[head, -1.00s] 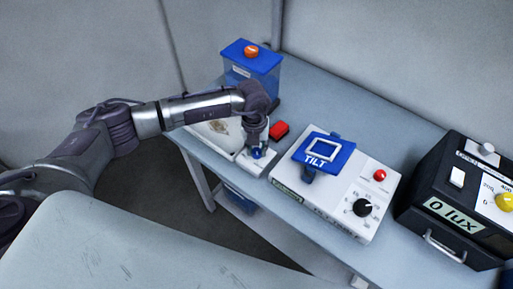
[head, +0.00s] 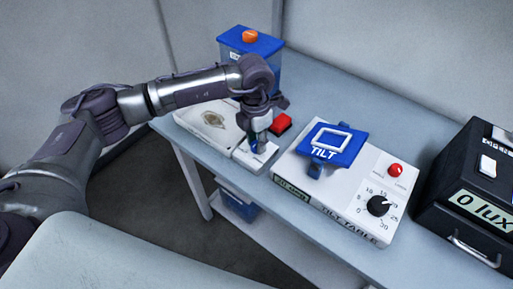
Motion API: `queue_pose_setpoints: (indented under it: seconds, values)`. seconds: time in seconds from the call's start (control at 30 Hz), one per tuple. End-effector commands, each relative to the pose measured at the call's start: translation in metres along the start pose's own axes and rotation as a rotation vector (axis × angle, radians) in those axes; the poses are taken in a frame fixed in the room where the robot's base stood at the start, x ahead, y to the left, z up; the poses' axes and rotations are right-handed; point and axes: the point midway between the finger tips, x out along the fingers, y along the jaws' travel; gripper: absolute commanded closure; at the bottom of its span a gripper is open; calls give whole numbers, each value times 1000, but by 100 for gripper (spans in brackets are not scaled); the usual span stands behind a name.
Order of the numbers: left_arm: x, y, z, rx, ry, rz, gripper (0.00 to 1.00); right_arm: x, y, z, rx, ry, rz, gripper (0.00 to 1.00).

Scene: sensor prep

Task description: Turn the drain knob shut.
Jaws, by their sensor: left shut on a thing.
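The drain knob (head: 254,147), a small blue knob, stands on the narrow white block at the right end of a low white tray. My left gripper (head: 260,139) points down over it and is shut on it. The fingers hide most of the knob, so I cannot tell which way it is turned. My right gripper is not in view.
A red block (head: 281,123) sits just right of the gripper. A blue-lidded tank (head: 250,39) with an orange knob stands behind. The white tilt table (head: 300,172) is close on the right, with a black lux box (head: 470,200) farther right.

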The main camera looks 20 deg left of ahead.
Motion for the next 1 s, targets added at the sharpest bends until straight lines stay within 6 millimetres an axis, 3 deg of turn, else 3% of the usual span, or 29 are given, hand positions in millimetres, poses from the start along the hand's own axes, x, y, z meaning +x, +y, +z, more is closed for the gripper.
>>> queue_pose_setpoints:
  seconds: [0.03,0.5,1.0]
  values:
    - [5,1,1,44,-3,3,100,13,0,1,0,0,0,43]
    - [4,0,1,468,15,3,100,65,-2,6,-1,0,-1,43]
    - [0,-1,1,702,26,2,100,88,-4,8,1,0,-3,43]
